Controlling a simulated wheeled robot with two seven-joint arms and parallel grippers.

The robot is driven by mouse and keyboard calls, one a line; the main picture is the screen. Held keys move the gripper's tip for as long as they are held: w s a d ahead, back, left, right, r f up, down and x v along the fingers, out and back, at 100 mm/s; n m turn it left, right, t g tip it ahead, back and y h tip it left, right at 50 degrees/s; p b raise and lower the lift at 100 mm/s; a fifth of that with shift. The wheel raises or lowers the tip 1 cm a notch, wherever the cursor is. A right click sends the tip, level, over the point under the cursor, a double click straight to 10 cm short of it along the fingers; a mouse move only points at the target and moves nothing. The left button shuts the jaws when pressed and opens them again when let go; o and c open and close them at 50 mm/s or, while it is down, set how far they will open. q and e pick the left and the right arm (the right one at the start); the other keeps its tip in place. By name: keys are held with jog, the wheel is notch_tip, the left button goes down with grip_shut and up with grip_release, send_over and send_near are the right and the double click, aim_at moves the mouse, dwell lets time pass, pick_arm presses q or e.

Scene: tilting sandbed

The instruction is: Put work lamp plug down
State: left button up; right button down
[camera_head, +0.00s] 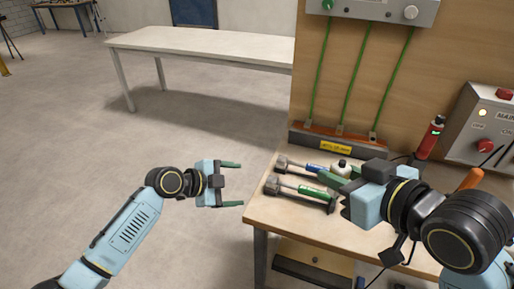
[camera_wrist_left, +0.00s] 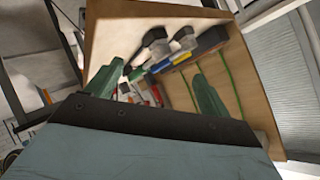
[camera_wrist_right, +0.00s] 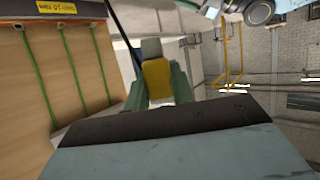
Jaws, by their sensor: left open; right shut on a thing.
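The work lamp plug (camera_wrist_right: 156,78), a yellow block with a grey end, is between the green fingers of my right gripper (camera_wrist_right: 158,88), which is shut on it. My left gripper (camera_head: 232,184) is open and empty, left of the bench edge. Its open fingers also show in the left wrist view (camera_wrist_left: 163,75).
On the workbench (camera_head: 270,218) lie a blue-banded tool (camera_head: 308,168) and a green-banded tool (camera_head: 302,190). A red bottle (camera_head: 430,138) and a control box (camera_head: 485,125) stand at the right. Green lines run up the back panel (camera_head: 345,75). A white table (camera_head: 200,45) stands behind.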

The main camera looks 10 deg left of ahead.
pick_arm(q)
jog(key=s+d+r+m+g+h, duration=0.2)
jog(key=s+d+r+m, duration=0.15)
jog(key=r+m, duration=0.35)
jog(key=s+d+r+m+g+h, duration=0.25)
jog(key=s+r+m, duration=0.25)
jog(key=r, duration=0.4)
jog(key=s+d+r+m+g+h, duration=0.1)
jog(key=s+d+r+m, duration=0.2)
jog(key=s+r+m, duration=0.35)
jog(key=w+r+x, duration=0.1)
jog(key=r+x, duration=0.1)
jog(key=x, duration=1)
jog(key=shift+d+n, duration=0.25)
jog(key=shift+n, duration=0.1)
jog(key=shift+g, duration=0.25)
pick_arm(e)
jog(key=shift+a, duration=0.1)
pick_arm(q)
jog(key=shift+c, duration=0.3)
jog(key=shift+s+d+r, duration=0.1)
jog(key=c, duration=0.9)
pick_arm(e)
jog(key=shift+s+a, duration=0.1)
jog(key=shift+s, duration=0.05)
